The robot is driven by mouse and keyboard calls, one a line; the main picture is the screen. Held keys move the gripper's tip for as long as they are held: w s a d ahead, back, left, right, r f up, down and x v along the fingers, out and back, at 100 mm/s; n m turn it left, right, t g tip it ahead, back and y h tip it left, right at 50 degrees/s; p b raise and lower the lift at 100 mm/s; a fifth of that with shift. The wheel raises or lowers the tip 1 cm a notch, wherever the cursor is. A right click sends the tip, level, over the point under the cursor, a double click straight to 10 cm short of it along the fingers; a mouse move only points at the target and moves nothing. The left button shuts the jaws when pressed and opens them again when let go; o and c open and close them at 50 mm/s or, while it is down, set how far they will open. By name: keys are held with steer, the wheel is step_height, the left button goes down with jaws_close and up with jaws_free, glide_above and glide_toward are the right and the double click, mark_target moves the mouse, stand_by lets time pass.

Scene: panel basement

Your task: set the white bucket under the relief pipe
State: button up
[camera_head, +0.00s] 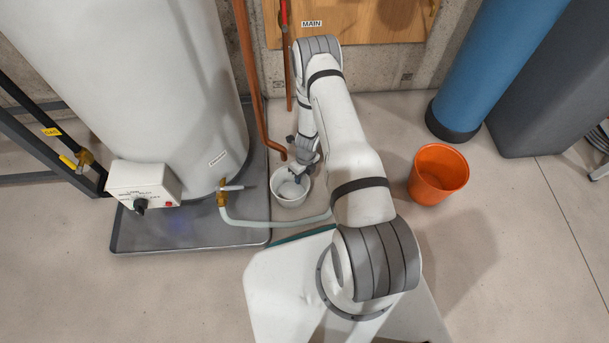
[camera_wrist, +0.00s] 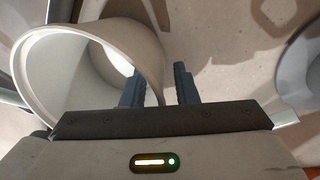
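The white bucket (camera_head: 290,199) stands upright on the floor, just right of the heater's grey tray. The copper relief pipe (camera_head: 262,125) comes down beside the tank, and its bent lower end shows just above the bucket's far rim in the head view. I cannot tell whether that end is over the opening. My gripper (camera_head: 298,174) is at the bucket's far right rim. In the wrist view, my gripper (camera_wrist: 158,84) has its fingers apart. The bucket (camera_wrist: 140,40) fills the upper left, its wall reaching between the fingers, with a gap before the right finger.
The white tank (camera_head: 150,80) stands on the grey tray (camera_head: 190,238) at left. A pale hose (camera_head: 270,223) runs from its valve past the bucket's near side. An orange bucket (camera_head: 438,174) and a blue cylinder (camera_head: 500,70) stand at right, with clear floor around the orange bucket.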

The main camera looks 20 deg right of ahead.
step_height(320, 180, up, 12)
steer(key=d+p, duration=0.1)
steer(key=p, duration=0.4)
steer(key=shift+w+d, duration=0.3)
steer(key=shift+w, duration=0.1)
